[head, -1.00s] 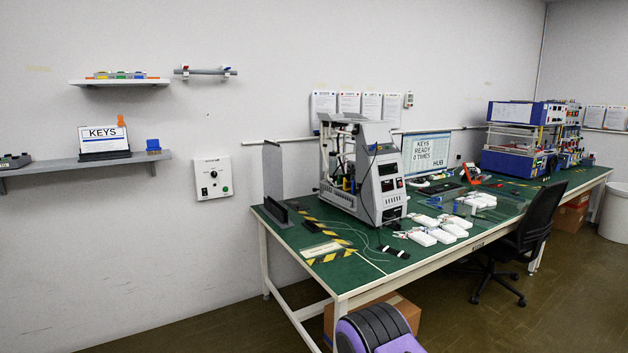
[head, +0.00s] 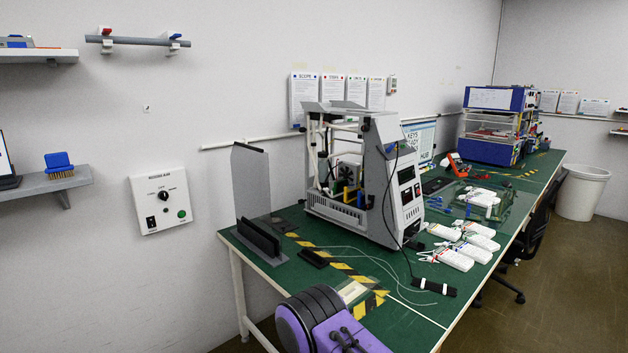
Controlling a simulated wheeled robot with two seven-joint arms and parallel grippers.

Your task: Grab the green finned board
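I cannot make out a green finned board for certain in the head view. The green-topped workbench (head: 300,279) runs from the lower middle to the back right. A grey test machine (head: 365,180) stands on it, its inside partly hidden by its frame. Several white handheld units (head: 455,258) lie to the right of the machine, too small to tell details. A small pale flat piece (head: 352,292) lies by the striped tape at the near edge.
A dark upright-plate stand (head: 260,238) is at the bench's left end. A black office chair (head: 530,240) stands at the bench's right side. Cables (head: 385,265) lie across the bench front. A wall switch box (head: 160,200) hangs to the left. Floor is free at the lower right.

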